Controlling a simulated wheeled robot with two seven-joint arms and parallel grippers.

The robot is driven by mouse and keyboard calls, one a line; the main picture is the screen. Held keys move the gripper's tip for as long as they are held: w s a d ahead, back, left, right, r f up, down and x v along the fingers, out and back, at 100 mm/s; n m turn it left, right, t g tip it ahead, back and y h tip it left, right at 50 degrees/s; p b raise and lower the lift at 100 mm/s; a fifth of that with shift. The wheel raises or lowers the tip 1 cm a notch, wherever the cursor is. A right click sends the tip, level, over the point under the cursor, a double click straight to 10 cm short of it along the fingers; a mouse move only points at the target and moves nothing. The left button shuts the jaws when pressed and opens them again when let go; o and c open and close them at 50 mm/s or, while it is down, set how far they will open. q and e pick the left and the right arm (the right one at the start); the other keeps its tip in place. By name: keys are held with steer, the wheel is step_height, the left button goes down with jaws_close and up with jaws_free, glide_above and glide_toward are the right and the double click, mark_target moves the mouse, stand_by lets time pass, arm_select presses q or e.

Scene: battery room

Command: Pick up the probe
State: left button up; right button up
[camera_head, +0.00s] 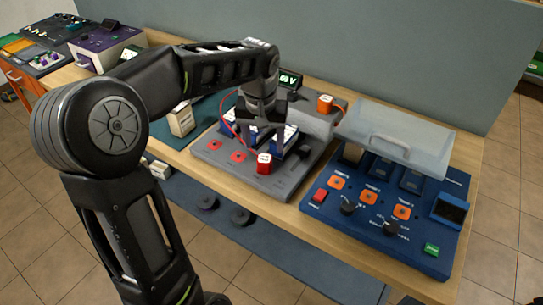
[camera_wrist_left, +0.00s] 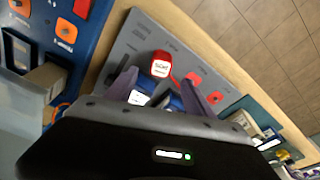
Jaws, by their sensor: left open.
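A red block-shaped probe (camera_head: 264,163) with a white label stands at the front of a grey panel (camera_head: 284,185). In the left wrist view the red probe (camera_wrist_left: 160,67) shows just beyond my fingers, with a bit of red cable beside it. An orange block (camera_head: 325,103), perhaps a second probe, stands at the back of the panel. My left gripper (camera_head: 262,143) points down over the panel, just behind the red probe. In the left wrist view my left gripper (camera_wrist_left: 160,83) is open, with blue-and-white parts behind its fingers. My right gripper is out of view.
A blue console (camera_head: 385,220) with orange sockets, knobs and a raised clear cover (camera_head: 395,135) stands to the right. A small lit meter (camera_head: 290,79) stands behind the panel. A beige block (camera_head: 181,120) stands on the green mat to the left. A red cable (camera_head: 226,115) arches beside my gripper.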

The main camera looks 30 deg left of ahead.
mark_target(265, 159)
arm_select(q)
steer(key=shift+s, duration=0.25)
steer(key=shift+w+a+f, duration=0.1)
steer(key=shift+w+f, duration=0.05)
steer(key=shift+f, duration=0.5)
steer(key=shift+w+f, duration=0.15)
steer(key=shift+f, duration=0.45)
steer(key=shift+f, duration=0.1)
steer(key=shift+f+p, duration=0.25)
steer(key=shift+p, duration=0.05)
steer(key=f, duration=0.3)
steer(key=f+p, duration=0.1)
steer(key=shift+w+a+f, duration=0.15)
steer(key=shift+w+f, duration=0.1)
steer(key=shift+w, duration=0.15)
steer(key=shift+c, duration=0.3)
jaws_close()
